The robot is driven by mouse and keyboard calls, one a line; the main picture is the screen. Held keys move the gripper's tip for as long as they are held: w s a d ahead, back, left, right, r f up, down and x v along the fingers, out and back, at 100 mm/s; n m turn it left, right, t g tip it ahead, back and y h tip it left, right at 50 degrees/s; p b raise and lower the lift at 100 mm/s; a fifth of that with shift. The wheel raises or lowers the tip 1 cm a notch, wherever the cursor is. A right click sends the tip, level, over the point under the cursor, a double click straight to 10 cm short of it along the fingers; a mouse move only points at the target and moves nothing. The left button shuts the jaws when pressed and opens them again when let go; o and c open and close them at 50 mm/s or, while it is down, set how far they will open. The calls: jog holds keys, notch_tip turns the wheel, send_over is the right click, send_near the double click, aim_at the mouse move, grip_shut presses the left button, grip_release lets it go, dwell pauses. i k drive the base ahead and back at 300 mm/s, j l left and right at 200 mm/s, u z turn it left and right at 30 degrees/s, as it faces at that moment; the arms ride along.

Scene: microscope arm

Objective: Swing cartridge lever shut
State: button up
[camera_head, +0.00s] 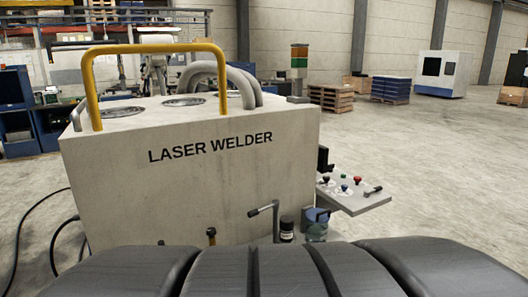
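A light grey machine (190,185) marked LASER WELDER stands in the middle of the view. A bent metal lever (276,222) with a dark grip sticks up at its lower front right. Just right of it are a small black cylinder (286,231) and a blue-grey round part (316,228). Another short lever (373,190) with a dark grip sits at the right end of a side panel (345,197). I cannot tell which lever is the cartridge lever, nor whether it is open or shut. My gripper is not in view.
A yellow hoop handle (155,49) and grey hoses (235,79) rise from the machine's top. Coloured knobs (356,181) stand on the side panel. Black cables (53,240) lie on the floor at left. The floor (440,170) to the right is clear.

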aim_at(275, 204)
jog(key=k+j+z, duration=0.1)
jog(key=i+z, duration=0.2)
jog(key=i, duration=0.25)
jog(key=i+j+z, duration=0.2)
jog(key=i, duration=0.2)
jog(key=i+j+z, duration=0.15)
jog(key=i, duration=0.3)
